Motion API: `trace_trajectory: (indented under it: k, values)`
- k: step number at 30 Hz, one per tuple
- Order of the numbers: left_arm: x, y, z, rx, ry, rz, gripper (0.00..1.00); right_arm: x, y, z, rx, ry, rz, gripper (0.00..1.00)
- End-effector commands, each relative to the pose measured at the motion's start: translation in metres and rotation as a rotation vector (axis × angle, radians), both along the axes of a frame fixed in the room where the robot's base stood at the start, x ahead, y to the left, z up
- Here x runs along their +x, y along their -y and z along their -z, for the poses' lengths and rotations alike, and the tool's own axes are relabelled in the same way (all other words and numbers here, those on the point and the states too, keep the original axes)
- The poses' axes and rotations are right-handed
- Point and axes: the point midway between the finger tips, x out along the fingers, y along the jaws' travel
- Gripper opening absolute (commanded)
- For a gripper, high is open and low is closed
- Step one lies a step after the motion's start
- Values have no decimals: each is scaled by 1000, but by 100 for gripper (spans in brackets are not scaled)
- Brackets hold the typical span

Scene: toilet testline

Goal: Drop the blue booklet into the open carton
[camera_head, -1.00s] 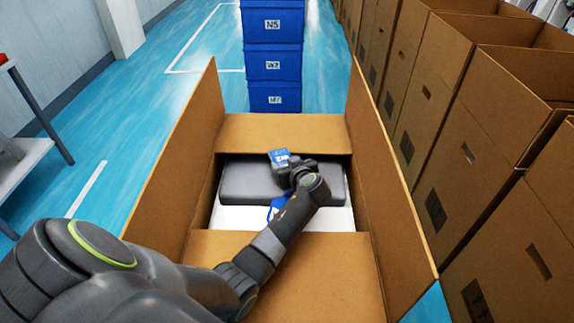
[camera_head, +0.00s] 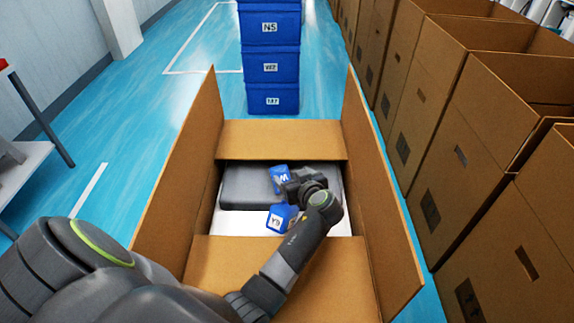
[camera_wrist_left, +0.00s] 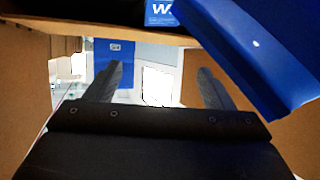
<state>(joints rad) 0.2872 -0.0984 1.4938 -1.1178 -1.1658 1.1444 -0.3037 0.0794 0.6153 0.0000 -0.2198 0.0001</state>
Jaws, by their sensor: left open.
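The open carton (camera_head: 171,180) stands in front of me with its side flaps up. Inside it lie a dark grey padded piece (camera_head: 245,187) and a white piece (camera_head: 235,221). A blue item lettered W (camera_head: 280,177) shows over the grey piece, and a second blue item (camera_head: 281,217) shows over the white one. I cannot tell which is the task's booklet. My left gripper (camera_head: 291,187) is over the carton beside the W item. In the left wrist view its fingers (camera_wrist_left: 158,85) are apart with nothing between them. A large blue surface (camera_wrist_left: 250,50) is close at the upper right.
Blue bins (camera_head: 272,66) are stacked beyond the carton. A row of brown cartons (camera_head: 490,230) runs along the right side. A table (camera_head: 22,160) stands at the left edge. The blue floor between table and carton is clear.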

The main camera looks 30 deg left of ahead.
Motion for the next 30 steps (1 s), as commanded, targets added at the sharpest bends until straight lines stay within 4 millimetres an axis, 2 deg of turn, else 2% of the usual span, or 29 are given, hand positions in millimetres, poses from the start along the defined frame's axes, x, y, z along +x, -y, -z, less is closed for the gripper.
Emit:
trace_trajectory:
  k: [3, 9, 26, 30]
  values:
    - [-13, 18, -10, -4, 0, -1, 76, 3, 0, -9, 0, 6, -1, 36]
    - [-23, 32, -17, -1, 1, 0, 76, 6, 0, -12, -1, 10, -2, 36]
    - [-25, 34, -18, 2, 0, -1, 76, 6, 0, -12, -1, 10, -2, 36]
    - [-18, 29, -17, 16, -9, 28, 76, 6, 0, -11, 1, 9, -1, 36]
